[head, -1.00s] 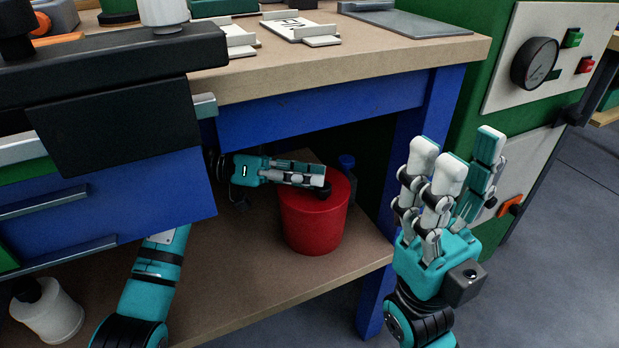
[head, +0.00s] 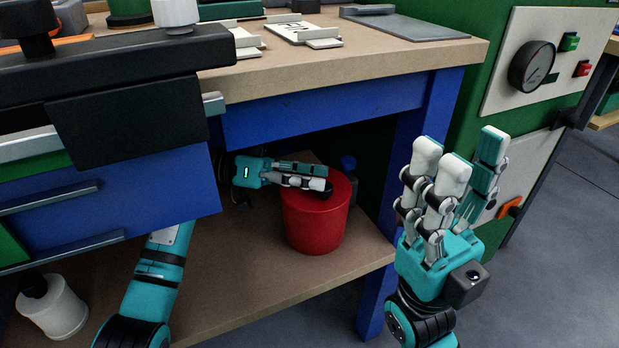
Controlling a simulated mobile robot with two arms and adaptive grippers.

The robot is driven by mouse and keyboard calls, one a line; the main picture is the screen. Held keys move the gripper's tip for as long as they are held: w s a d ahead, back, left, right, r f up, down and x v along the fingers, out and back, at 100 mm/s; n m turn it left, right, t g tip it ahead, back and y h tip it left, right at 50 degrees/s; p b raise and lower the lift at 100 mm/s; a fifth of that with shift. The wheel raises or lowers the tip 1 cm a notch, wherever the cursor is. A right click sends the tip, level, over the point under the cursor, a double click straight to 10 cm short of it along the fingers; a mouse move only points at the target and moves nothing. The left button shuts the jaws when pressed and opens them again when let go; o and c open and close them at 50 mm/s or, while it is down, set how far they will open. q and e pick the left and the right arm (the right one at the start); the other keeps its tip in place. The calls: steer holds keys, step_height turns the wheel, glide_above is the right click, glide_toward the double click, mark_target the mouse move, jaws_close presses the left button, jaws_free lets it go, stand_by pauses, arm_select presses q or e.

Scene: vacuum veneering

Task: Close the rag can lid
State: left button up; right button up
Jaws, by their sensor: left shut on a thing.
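The red rag can (head: 316,224) stands upright on the lower shelf under the bench. Its red lid (head: 340,188) lies flat on top, as far as I can see. My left gripper (head: 324,186) reaches in from the left over the can's top, its fingers shut on the small dark knob at the lid. The fingers hide part of the lid and most of the knob. My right gripper (head: 452,172) is open and empty, fingers pointing up, in front of the green cabinet and right of the can.
The wooden bench top (head: 390,62) and blue apron are above the can. A blue bench leg (head: 411,165) stands right of it. Blue drawers (head: 110,205) hang at left. A white bottle (head: 52,308) stands at lower left. The shelf (head: 270,285) in front of the can is clear.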

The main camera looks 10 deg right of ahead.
arm_select(q)
steer(key=shift+s+d+f, duration=0.15)
steer(key=shift+f, duration=0.2)
steer(key=shift+s+d+f, duration=0.15)
steer(key=shift+f, duration=0.2)
steer(key=shift+w+a, duration=0.25)
steer(key=shift+a, duration=0.2)
steer(key=r+v, duration=0.1)
steer(key=v, duration=1.1)
steer(key=shift+d+r, duration=0.15)
steer(key=shift+w, duration=0.1)
